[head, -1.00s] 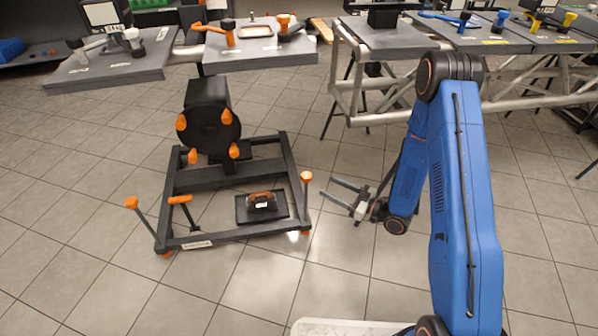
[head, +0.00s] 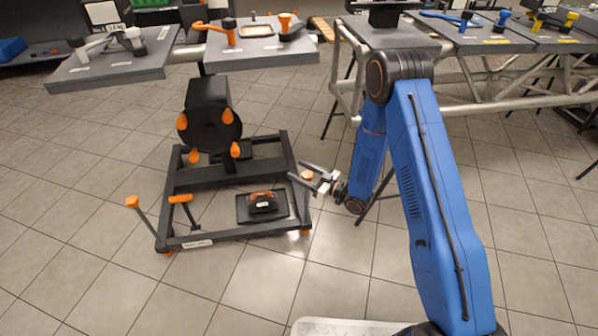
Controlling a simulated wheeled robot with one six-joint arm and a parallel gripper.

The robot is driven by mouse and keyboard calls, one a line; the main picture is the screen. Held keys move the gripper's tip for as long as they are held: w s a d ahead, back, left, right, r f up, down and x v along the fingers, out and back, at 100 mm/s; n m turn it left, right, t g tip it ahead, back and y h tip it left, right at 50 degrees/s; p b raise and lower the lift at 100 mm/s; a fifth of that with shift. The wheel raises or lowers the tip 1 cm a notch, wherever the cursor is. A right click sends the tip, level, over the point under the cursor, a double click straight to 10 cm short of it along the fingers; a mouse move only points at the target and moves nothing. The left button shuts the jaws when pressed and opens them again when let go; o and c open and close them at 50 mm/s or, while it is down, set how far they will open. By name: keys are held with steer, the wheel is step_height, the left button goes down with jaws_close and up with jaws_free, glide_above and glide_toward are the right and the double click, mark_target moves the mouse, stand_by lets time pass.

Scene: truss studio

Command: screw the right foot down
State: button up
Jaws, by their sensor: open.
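A dark frame (head: 203,239) stands on the tiled floor at left centre, with an orange-capped screw handle at each front corner. The right foot's orange knob (head: 307,175) shows at the front right corner, and its orange foot pad (head: 305,232) shows at the floor below. The left foot's orange knob (head: 132,202) tops a tilted dark rod at the front left. My gripper (head: 298,174) is open, and its two fingers point left at the right knob. The knob appears between or just behind the fingers; I cannot tell whether they touch it. The rod below is partly hidden by a finger.
A black wheel-like disc (head: 210,128) with orange grips rises from the frame. An orange-handled block (head: 262,202) sits on a dark plate inside it, and an orange T-handle (head: 181,199) stands at left. Tables line the back.

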steer(key=shift+w+a, duration=0.15)
steer(key=shift+a, duration=0.15)
steer(key=c, duration=1)
steer(key=shift+c, duration=0.2)
